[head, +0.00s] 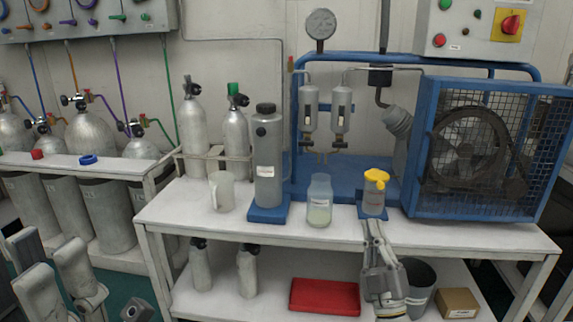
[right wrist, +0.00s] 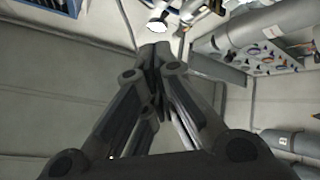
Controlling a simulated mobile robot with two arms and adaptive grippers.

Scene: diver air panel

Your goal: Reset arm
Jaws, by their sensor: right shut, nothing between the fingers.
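My right gripper (head: 373,228) is in front of the white bench's front edge, fingers pointing up toward a clear container with a yellow top (head: 374,195). Its fingers are shut with nothing between them. The right wrist view also shows the closed fingertips (right wrist: 154,50). Whether the fingertips touch the container's blue base or only overlap it in the picture, I cannot tell. Grey parts of my left arm show at the lower left of the head view. Its fingertips are not clear there.
The white bench (head: 460,236) holds a translucent jug (head: 221,192), a grey canister (head: 267,160), a clear bottle (head: 319,202) and a blue caged fan unit (head: 420,195). A red case (head: 324,297), dark bin (head: 418,285) and cardboard box (head: 458,303) are on the lower shelf.

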